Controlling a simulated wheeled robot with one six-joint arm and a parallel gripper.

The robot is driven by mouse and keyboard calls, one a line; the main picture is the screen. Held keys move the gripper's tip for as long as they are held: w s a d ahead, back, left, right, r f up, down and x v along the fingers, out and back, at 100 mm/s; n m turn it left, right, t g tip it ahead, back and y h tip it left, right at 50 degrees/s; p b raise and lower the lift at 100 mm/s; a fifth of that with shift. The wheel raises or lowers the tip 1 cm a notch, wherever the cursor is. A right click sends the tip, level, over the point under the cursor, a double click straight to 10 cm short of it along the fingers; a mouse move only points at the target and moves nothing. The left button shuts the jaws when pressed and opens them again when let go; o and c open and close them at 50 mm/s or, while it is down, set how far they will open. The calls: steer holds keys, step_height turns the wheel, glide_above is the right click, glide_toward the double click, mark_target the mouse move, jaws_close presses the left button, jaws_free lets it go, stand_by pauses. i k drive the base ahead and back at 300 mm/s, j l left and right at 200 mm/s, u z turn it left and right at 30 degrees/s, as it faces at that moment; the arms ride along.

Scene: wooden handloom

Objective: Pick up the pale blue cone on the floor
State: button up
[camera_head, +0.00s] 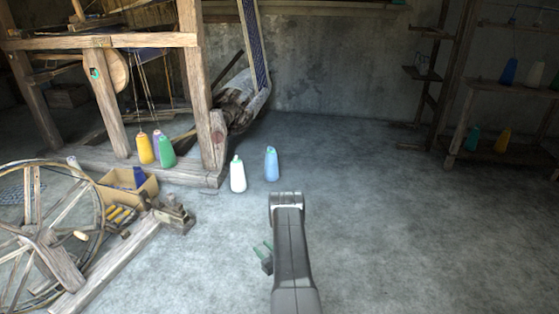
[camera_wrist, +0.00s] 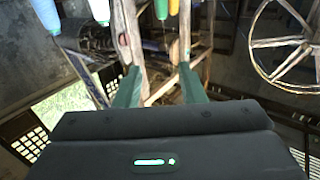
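The pale blue cone (camera_head: 271,164) stands upright on the grey floor, just right of a white cone (camera_head: 238,175). In the wrist view the scene appears upside down; the pale blue cone (camera_wrist: 46,14) is cut off at the top left edge, beside the white cone (camera_wrist: 98,10). My gripper (camera_wrist: 159,74) has its two green fingers spread apart, with nothing held between them. The cone lies outside the fingers, apart from them. In the head view my arm hides most of the gripper; only a green finger part shows at its left, nearer than the cone.
The wooden loom (camera_head: 108,100) stands at left, with yellow, purple and green cones at its base. A spinning wheel (camera_head: 40,225) and a cardboard box (camera_head: 127,190) are at front left. Shelves (camera_head: 490,150) with cones stand at right. The floor right of the pale blue cone is clear.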

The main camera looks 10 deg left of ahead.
mark_target(271, 170)
steer(key=i+j+z, duration=0.2)
steer(key=i+j, duration=0.45)
steer(key=i, duration=0.15)
steer(key=i+j+z, duration=0.2)
steer(key=i+j, duration=0.55)
steer(key=i+j+z, duration=0.2)
steer(key=i+j, duration=0.5)
steer(key=j, duration=0.15)
